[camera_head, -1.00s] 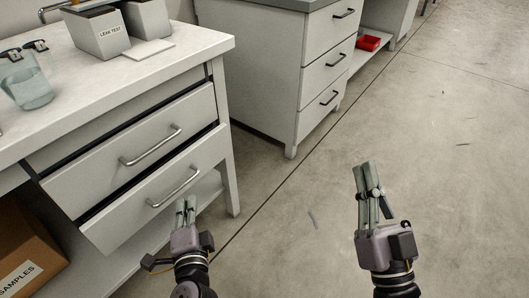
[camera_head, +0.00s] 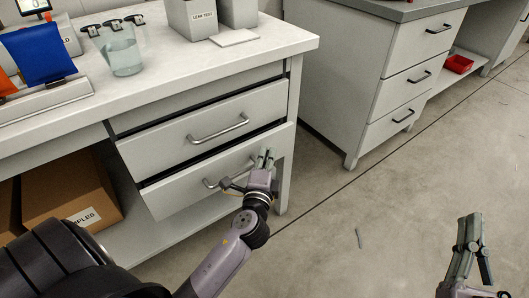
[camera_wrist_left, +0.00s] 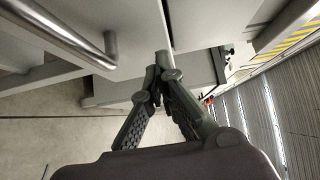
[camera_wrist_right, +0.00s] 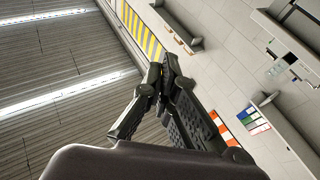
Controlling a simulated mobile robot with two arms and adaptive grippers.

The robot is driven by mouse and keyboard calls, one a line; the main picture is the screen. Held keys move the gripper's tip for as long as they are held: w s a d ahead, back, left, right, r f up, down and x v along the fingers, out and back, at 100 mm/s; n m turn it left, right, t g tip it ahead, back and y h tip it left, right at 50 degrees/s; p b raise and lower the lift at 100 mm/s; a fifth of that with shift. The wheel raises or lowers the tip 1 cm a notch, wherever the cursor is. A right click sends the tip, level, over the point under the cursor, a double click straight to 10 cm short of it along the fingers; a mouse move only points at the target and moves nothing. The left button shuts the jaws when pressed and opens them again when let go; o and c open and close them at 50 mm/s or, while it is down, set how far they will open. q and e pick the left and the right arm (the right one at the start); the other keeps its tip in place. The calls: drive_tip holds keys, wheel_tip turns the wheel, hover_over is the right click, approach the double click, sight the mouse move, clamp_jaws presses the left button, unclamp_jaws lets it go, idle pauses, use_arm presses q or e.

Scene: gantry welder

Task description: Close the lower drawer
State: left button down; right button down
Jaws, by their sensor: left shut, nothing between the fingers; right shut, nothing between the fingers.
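The lower drawer (camera_head: 180,192) is a pale grey front with a silver bar handle (camera_head: 212,184), under the upper drawer (camera_head: 160,150) of the left workbench. It stands out somewhat from the bench, with a dark gap above it. My left gripper (camera_head: 266,158) is shut and empty in front of the drawer's right part, right of the handle. The gripper covers part of the handle; I cannot tell whether the fingertips touch the front. In the left wrist view a silver handle (camera_wrist_left: 70,50) is left of the fingertips. My right gripper (camera_head: 470,222) is shut and empty over open floor.
The bench top (camera_head: 160,75) holds a glass beaker (camera_head: 122,56), a grey box (camera_head: 192,20) and a blue item. A cardboard box (camera_head: 65,185) is under the bench. Another drawer cabinet (camera_head: 350,75) stands at the right.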

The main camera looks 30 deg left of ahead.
sight(254, 146)
use_arm(q)
drive_tip(key=shift+w+a, duration=0.3)
drive_tip(key=shift+a, duration=0.3)
use_arm(e)
drive_tip(key=shift+r, duration=0.15)
